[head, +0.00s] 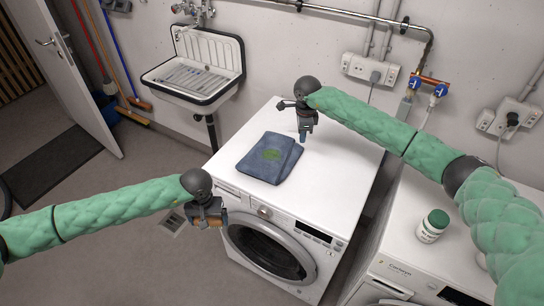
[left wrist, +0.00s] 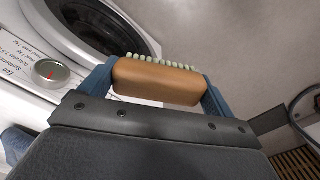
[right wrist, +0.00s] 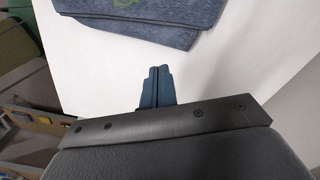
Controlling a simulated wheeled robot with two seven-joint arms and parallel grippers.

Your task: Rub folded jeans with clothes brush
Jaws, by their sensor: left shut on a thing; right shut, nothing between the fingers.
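The folded blue jeans (head: 284,172) lie flat on top of the left washing machine, with a green stain (head: 271,154) on their upper face. Part of them also shows in the right wrist view (right wrist: 150,22). My left gripper (head: 214,222) is shut on the clothes brush, in front of the machine's front left edge and apart from the jeans. The brush (left wrist: 158,82) has a brown wooden back and pale bristles that point away from the gripper. My right gripper (head: 303,136) is shut and empty, above the machine top just behind the jeans; its fingertips (right wrist: 154,88) touch each other.
The left washing machine (head: 330,190) has free white top around the jeans. A second washing machine (head: 400,262) stands to the right, with a green-lidded white jar (head: 432,226) on it. A sink (head: 195,72) hangs on the back wall.

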